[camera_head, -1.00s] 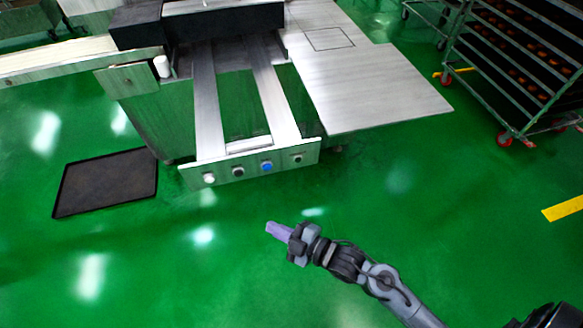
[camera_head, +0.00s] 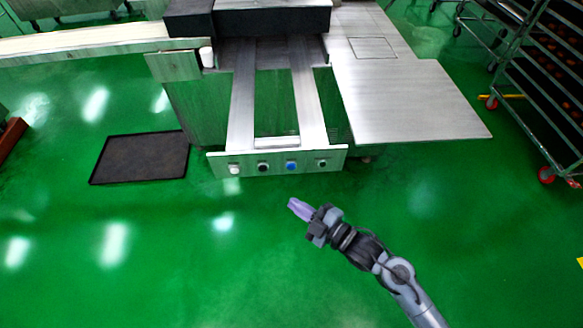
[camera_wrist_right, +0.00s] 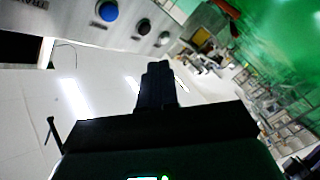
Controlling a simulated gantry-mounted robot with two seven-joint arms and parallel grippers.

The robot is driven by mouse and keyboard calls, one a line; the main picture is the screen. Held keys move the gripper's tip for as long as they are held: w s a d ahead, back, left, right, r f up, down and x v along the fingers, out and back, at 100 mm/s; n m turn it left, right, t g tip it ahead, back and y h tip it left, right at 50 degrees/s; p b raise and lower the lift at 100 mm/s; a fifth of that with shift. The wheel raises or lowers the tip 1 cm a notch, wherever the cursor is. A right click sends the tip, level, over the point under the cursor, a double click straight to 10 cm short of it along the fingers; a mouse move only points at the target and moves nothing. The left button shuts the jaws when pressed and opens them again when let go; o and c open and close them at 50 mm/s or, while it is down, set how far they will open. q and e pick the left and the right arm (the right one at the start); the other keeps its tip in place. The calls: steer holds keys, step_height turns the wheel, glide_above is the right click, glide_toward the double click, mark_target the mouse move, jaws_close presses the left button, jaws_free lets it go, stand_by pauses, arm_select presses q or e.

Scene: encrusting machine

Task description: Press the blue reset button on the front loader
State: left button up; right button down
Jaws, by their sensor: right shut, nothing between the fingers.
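The front loader's panel (camera_head: 220,168) is a metal strip at the front end of two rails, with several round buttons in a row. The blue reset button (camera_head: 292,166) is the third from the left. It also shows near the top of the right wrist view (camera_wrist_right: 108,11). My right gripper (camera_head: 296,206) is shut and empty, in front of and below the blue button in the head view, apart from the panel. Its shut fingers (camera_wrist_right: 156,84) show in the right wrist view, pointing toward the panel. My left gripper is not in view.
A flat metal table (camera_head: 420,100) extends right of the rails. A dark tray (camera_head: 140,158) lies on the green floor at left. A wheeled rack (camera_head: 540,90) stands at far right. The floor before the panel is clear.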

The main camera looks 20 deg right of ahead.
mark_target(291, 167)
steer(key=w+d+b, duration=0.2)
steer(key=w, duration=0.5)
steer(key=shift+w+d, duration=0.2)
steer(key=shift+w, duration=0.1)
stand_by(0.9)
stand_by(0.8)
steer(key=shift+w, duration=0.25)
steer(key=shift+w+d+p, duration=0.15)
steer(key=shift+w+p, duration=0.1)
steer(key=shift+p, duration=0.05)
stand_by(0.4)
